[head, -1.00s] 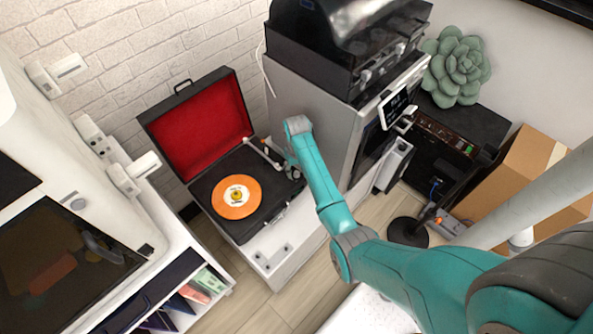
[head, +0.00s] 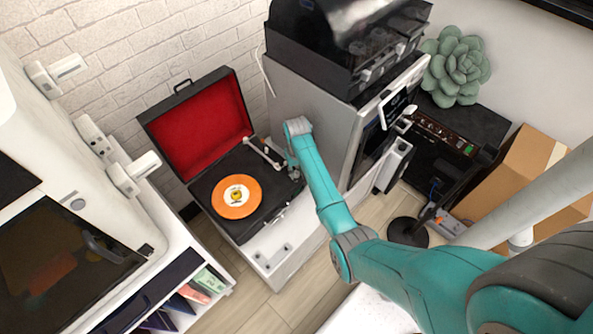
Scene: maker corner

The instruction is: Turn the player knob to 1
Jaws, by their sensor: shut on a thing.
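The record player (head: 213,190) is an open black case with a red-lined lid (head: 200,127), standing on a low white cabinet. An orange record (head: 237,197) with a pale label lies on its deck, and the tonearm (head: 262,153) is at the back right of the deck. My gripper (head: 294,172) points down at the right end of the deck, mostly hidden by my own wrist and arm. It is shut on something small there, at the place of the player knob. The knob itself and its setting are hidden from this view.
A tall grey cabinet (head: 312,125) with a black machine (head: 345,45) on top stands close to the right of my wrist. A white shelf unit (head: 190,258) and a white enclosure with a dark window are at left. A cardboard box (head: 528,178) is at right.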

